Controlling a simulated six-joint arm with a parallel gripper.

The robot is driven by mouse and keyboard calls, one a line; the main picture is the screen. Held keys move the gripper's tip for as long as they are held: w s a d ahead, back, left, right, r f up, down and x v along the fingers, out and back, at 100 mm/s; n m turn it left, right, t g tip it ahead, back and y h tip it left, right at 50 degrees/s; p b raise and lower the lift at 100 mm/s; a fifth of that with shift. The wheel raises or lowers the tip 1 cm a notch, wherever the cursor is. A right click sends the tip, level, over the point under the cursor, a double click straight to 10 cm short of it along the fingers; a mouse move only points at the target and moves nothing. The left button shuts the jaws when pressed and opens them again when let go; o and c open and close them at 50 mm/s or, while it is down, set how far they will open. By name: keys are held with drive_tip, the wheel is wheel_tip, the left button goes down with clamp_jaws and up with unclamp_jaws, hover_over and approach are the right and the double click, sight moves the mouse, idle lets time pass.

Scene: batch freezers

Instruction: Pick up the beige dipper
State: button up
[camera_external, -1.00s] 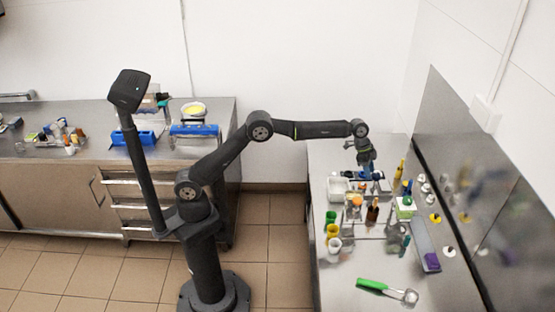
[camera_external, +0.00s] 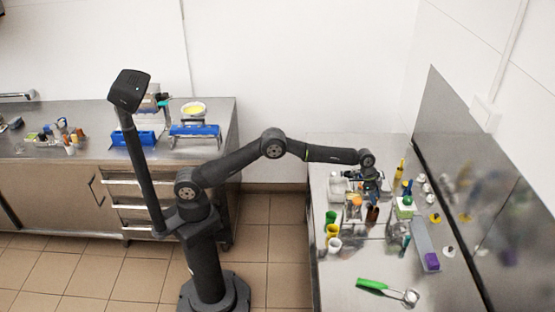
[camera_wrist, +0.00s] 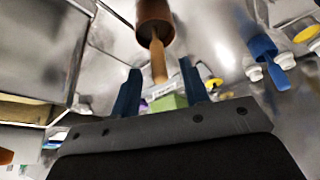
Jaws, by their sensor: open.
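A tan stick (camera_wrist: 158,62), which looks like the handle of the beige dipper, sticks out of a brown cylindrical holder (camera_wrist: 153,12) in the wrist view. My gripper (camera_wrist: 159,68) is open, with its two blue fingers on either side of the stick's line. I cannot tell whether they touch it. In the external view, my gripper (camera_external: 371,182) points down over the right-hand counter, just above a brown container (camera_external: 373,214). The dipper itself cannot be made out there.
The steel counter (camera_external: 345,290) is crowded around my gripper. Yellow and green cups (camera_external: 332,231) stand at left, a green-topped item (camera_external: 405,205) at right, and a green-handled scoop (camera_external: 372,286) lies in front. A steel wall (camera_external: 450,170) rises at right.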

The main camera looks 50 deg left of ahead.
drive_tip(key=x, duration=0.4)
drive_tip(key=shift+f, duration=0.1)
drive_tip(key=shift+c, duration=0.2)
clamp_jaws()
